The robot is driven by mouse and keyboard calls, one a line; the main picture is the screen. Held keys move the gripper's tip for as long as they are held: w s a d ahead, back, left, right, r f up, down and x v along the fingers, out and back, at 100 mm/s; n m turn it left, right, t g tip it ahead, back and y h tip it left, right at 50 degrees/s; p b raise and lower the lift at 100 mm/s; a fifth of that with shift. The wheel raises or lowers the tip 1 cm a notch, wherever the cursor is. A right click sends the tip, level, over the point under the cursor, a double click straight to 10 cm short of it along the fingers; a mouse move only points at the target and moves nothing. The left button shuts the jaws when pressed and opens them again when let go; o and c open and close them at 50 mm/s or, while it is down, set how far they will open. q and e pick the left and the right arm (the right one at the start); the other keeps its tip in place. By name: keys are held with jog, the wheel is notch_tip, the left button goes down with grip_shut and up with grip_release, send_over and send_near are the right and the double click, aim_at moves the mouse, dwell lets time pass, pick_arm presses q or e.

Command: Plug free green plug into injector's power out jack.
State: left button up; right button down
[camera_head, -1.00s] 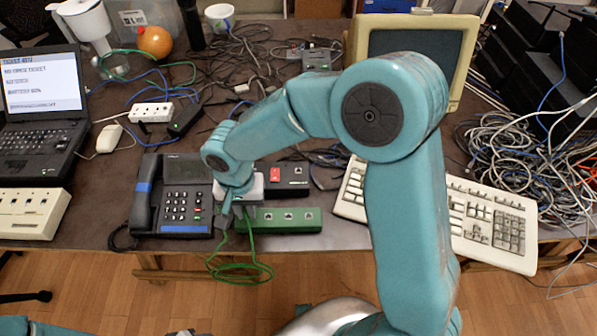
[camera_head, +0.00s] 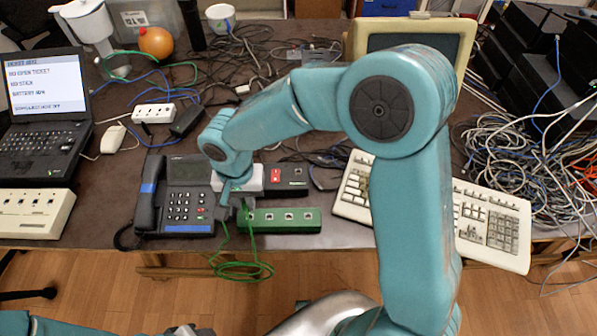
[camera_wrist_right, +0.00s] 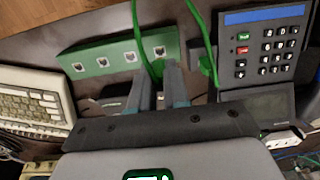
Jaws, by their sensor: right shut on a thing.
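My right gripper (camera_head: 233,208) is low at the left end of the green box (camera_head: 296,228), which has a row of several jacks. In the right wrist view the gripper (camera_wrist_right: 160,75) is shut on the green plug (camera_wrist_right: 157,68), mostly hidden between the fingers. A second green cable strand (camera_wrist_right: 203,35) runs down beside the phone. I cannot tell which box is the injector. My left gripper (camera_head: 187,330) barely shows at the bottom edge.
A desk phone (camera_head: 190,172) stands close left of the right gripper. A black box with a red part (camera_head: 290,190) is behind the green box, and a keyboard (camera_head: 490,222) lies right. Green cable loops (camera_head: 243,270) hang past the table's front edge.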

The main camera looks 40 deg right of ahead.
dwell(0.4)
jog(key=shift+w+n, duration=0.1)
jog(key=shift+n, duration=0.4)
jog(key=shift+w+r+n, duration=0.25)
jog(key=shift+n, duration=0.15)
jog(key=w+d+r+p, duration=0.1)
jog(key=w+d+r, duration=0.1)
jog(key=d, duration=0.1)
jog(key=m, duration=0.2)
send_over(298, 174)
jog(key=shift+w+d+f, duration=0.15)
jog(key=shift+f, duration=0.95)
jog(key=shift+w+d+f, duration=0.1)
jog(key=shift+f, duration=1)
